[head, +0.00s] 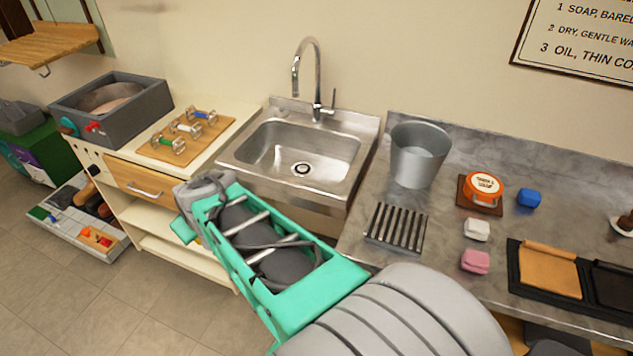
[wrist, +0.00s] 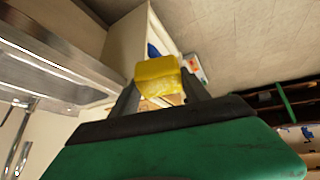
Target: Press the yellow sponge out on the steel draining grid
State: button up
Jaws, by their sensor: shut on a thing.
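In the wrist view, my gripper (wrist: 158,98) is shut on the yellow sponge (wrist: 157,71), which sits between the two dark fingertips. In the head view my teal and grey arm reaches left, and its end is in front of the cabinet just left of the sink; the fingers and nearly all of the sponge are hidden there. The steel draining grid (head: 396,229) lies on the grey counter right of the sink, with nothing on it. My gripper is well to the left of the grid.
The steel sink (head: 262,150) lies between my gripper's end and the grid. A metal bucket (head: 418,155) stands just behind the grid.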

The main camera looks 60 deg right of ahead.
jog(key=s+d+m+g+h+p, duration=0.1)
jog(key=s+d+m, duration=0.2)
jog(key=d, duration=0.5)
jog(key=s+d+m+g+h+p, duration=0.1)
jog(key=s+d+m, duration=0.15)
jog(key=d, duration=0.55)
jog(key=m+g+p, duration=0.2)
jog(key=m+g, duration=0.2)
jog(key=m, duration=0.5)
send_over(400, 220)
jog(key=a, duration=0.1)
notch_tip(400, 220, down, 2)
jog(key=shift+s+a+f+b, duration=0.1)
jog(key=shift+f+b, duration=0.75)
jog(key=shift+f, duration=0.6)
jog(key=shift+a+f+b, duration=0.1)
jog(key=shift+f+b, duration=0.75)
jog(key=shift+f, duration=0.55)
jog(key=shift+f+b, duration=0.45)
jog(key=shift+f, duration=0.15)
notch_tip(400, 220, up, 7)
jog(key=p, duration=0.4)
jog(key=shift+r, duration=0.1)
